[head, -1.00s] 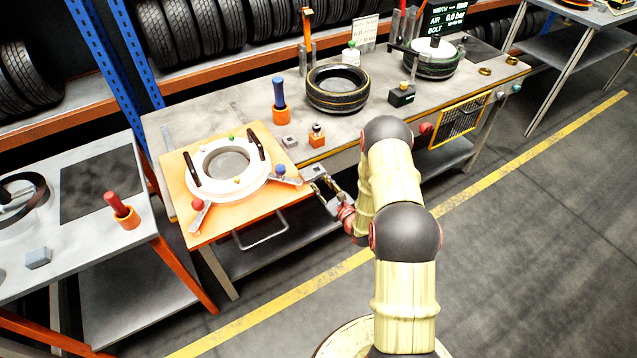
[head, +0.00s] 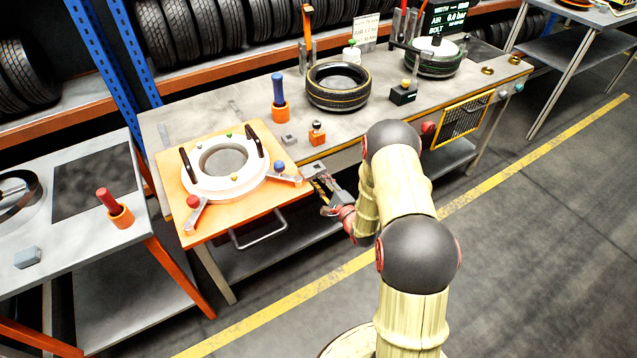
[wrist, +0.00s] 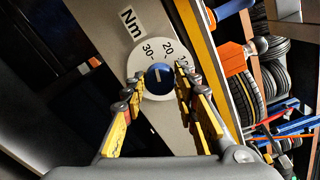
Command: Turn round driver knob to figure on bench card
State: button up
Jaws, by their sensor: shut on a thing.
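The round driver knob (wrist: 159,80) is blue with a short white mark. It sits in a white dial (wrist: 147,52) reading 30, 20 and a partly hidden 10, with "Nm" on the plate beside it. The mark seems to face between 30 and 20. My gripper (wrist: 155,88) has its yellow fingers on either side of the knob, shut on it. In the head view my gripper (head: 326,192) is at the bench's front edge, right of the orange board; the knob cannot be made out there. The white bench card (head: 366,28) stands at the back, its figures too small to read surely.
The orange board (head: 238,217) carries a white ring (head: 198,187) with black handles. A tyre (head: 337,88), a blue-handled tool (head: 277,88) and a black box (head: 403,94) stand on the bench. A dark display (head: 447,17) is behind. Floor is clear at right.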

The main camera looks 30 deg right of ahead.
jog(key=shift+n+b, duration=0.7)
jog(key=shift+n, duration=0.8)
jog(key=o, duration=1.1)
jog(key=shift+o, duration=0.3)
jog(key=shift+s, duration=0.1)
jog(key=s, duration=1.1)
jog(key=shift+s+d+r, duration=0.15)
jog(key=shift+s, duration=0.25)
